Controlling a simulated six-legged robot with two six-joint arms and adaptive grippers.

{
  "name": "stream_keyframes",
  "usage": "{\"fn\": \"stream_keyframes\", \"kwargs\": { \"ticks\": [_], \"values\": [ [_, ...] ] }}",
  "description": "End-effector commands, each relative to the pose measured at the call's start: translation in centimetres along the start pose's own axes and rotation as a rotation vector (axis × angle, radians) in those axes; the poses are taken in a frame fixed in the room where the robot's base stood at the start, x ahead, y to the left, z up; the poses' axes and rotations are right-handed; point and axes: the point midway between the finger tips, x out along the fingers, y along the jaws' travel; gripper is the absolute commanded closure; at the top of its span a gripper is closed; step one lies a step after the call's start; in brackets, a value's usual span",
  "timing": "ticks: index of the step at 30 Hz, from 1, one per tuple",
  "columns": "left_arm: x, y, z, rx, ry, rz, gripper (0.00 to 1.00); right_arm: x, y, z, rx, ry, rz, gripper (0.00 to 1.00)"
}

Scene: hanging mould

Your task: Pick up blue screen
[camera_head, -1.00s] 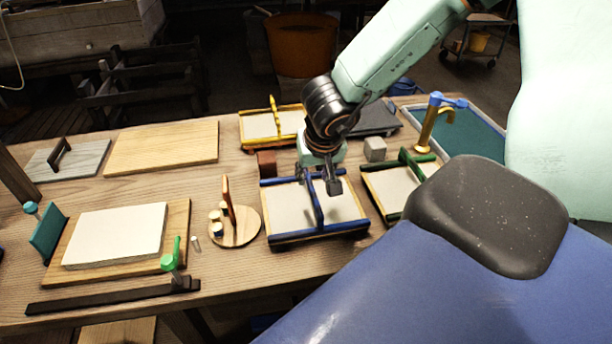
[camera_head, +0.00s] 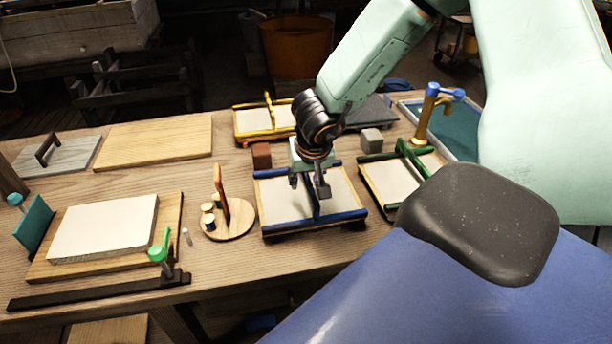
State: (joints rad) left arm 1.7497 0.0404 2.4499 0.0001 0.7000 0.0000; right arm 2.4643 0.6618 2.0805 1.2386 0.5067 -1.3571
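The blue screen (camera_head: 280,202) is a pale panel with blue bars along its edges and a raised blue handle across its middle. It lies flat on the bench. My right gripper (camera_head: 308,186) is low over it, pointing down. Its two fingers are apart, one on each side of the blue handle, and I see no clear contact. The gripper partly hides the handle's far part. My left gripper is not in view.
A yellow-barred screen (camera_head: 248,124) lies behind and a green-barred screen (camera_head: 384,180) to the right. A brown block (camera_head: 261,155) and grey block (camera_head: 371,139) stand close by. A round wooden stand (camera_head: 232,222) is at the left.

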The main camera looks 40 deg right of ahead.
Motion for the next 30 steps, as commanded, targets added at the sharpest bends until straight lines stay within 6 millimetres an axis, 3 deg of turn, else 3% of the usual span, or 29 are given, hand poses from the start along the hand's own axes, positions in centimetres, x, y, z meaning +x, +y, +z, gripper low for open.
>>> {"fn": "stream_keyframes", "kwargs": {
  "ticks": [12, 30],
  "values": [
    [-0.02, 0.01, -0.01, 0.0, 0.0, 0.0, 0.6, -0.01, 0.03, 0.04, 0.0, -0.001, 0.0, 1.0],
    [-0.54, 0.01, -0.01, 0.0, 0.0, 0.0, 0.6, -0.71, 0.02, -0.28, 0.001, 0.001, 0.0, 1.0]
  ]
}}
